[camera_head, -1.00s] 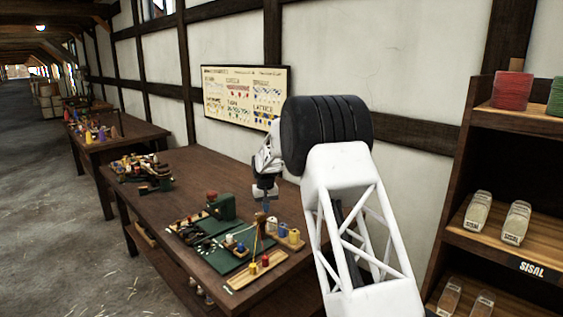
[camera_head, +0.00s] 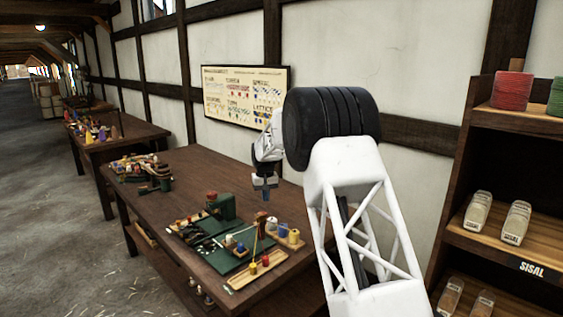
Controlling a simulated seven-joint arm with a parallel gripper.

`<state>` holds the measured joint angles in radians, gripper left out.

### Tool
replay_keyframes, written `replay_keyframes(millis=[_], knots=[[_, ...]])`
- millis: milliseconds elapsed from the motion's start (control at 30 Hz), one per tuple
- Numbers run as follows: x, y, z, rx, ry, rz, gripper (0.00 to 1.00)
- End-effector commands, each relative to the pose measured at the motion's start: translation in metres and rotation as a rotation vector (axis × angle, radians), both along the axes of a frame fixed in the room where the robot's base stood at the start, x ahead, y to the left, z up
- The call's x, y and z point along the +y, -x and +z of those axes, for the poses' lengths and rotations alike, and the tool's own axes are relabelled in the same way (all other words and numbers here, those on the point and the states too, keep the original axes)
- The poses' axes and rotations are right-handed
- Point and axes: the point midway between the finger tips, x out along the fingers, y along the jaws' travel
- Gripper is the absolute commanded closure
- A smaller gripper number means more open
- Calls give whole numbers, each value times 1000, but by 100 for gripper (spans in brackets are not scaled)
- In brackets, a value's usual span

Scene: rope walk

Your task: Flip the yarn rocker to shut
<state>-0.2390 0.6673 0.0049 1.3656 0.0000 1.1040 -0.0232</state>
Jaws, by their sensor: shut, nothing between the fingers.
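My gripper (camera_head: 266,194) points down above the right part of the workbench (camera_head: 180,163). It is shut and empty, and looks raised above the fittings there. A dark green machine (camera_head: 221,206) with a red top stands on the bench to the left of and below it in the picture. Green boards (camera_head: 222,258) with small parts lie beside the machine. The yarn rocker is too small to make out among these fittings, so I cannot tell its position.
Yarn spools (camera_head: 288,236) stand below my gripper in the picture. A wooden strip (camera_head: 257,270) with red and yellow pegs lies at the bench's front edge. More tools (camera_head: 150,172) sit at the far end. A shelf (camera_head: 480,235) stands at right. The bench's back middle is clear.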

Motion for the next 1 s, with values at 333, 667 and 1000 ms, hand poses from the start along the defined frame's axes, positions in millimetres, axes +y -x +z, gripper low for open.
replay_keyframes(millis=[333,667,1000], knots=[[0,0,20,-1,0,0,100],[0,0,28,0,0,0,100],[-2,2,31,-2,-1,-1,100]])
